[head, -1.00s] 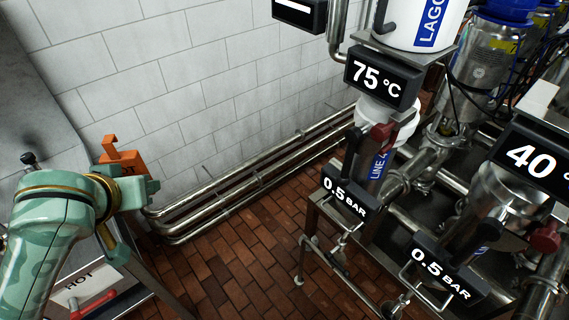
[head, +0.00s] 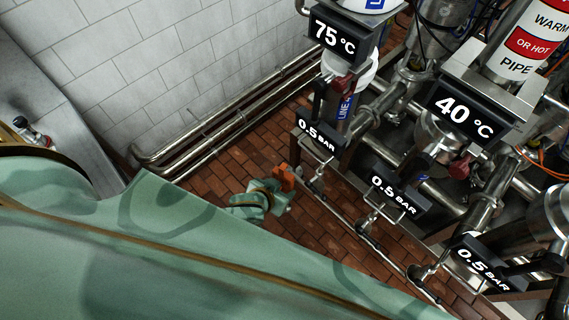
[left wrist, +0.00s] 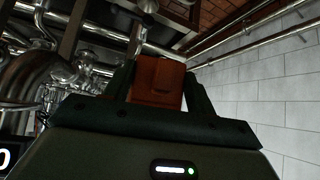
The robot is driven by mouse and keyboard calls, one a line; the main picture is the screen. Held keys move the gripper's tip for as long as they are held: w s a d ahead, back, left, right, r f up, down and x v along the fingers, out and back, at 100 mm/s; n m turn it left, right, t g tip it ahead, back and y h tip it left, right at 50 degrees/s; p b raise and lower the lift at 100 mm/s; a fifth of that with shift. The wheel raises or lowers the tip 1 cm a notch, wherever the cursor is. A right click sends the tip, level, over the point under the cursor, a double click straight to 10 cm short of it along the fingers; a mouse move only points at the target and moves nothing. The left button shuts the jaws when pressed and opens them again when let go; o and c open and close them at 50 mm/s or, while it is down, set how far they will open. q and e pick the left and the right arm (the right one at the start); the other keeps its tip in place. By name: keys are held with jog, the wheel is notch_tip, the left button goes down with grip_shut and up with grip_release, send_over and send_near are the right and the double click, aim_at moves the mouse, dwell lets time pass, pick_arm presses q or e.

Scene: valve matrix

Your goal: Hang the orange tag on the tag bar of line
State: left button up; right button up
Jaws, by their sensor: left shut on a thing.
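The orange tag (head: 285,177) is held by my left gripper (head: 281,190), low in front of the line 4 stand in the head view. In the left wrist view the tag (left wrist: 158,82) sits between the two dark fingers (left wrist: 160,95), which are shut on it. A thin metal tag bar (head: 313,181) hangs below the left 0.5 bar display (head: 319,135), just right of the tag. I cannot tell whether tag and bar touch. Another bar (head: 375,216) hangs below the middle 0.5 bar display (head: 394,190). My right gripper is not in view.
A 75 °C display (head: 339,39) and a 40 °C display (head: 466,110) stand above among steel pipes and valves. Steel pipes (head: 225,118) run along the white tiled wall (head: 190,60). The brick floor (head: 215,180) is clear left of the stand. My left arm covers the lower left.

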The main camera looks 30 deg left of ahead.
aim_at(290, 184)
pick_arm(q)
jog(key=shift+d+f+m+h, duration=0.15)
jog(key=shift+f+m+h, duration=0.3)
jog(key=shift+f, duration=0.2)
jog(key=shift+w+f+m+h, duration=0.15)
jog(key=shift+m+h, duration=0.1)
jog(key=shift+m, duration=0.2)
jog(key=shift+w+d+m+h, duration=0.2)
jog(key=shift+w+m+h, duration=0.1)
jog(key=shift+w+m, duration=0.15)
jog(key=w+d+b, duration=0.3)
jog(key=w+b, duration=0.2)
jog(key=w, duration=0.3)
jog(key=shift+w, duration=0.15)
jog(key=shift+c, duration=0.5)
jog(key=shift+f+b, duration=0.3)
jog(key=shift+f, duration=0.05)
jog(key=shift+d, duration=0.1)
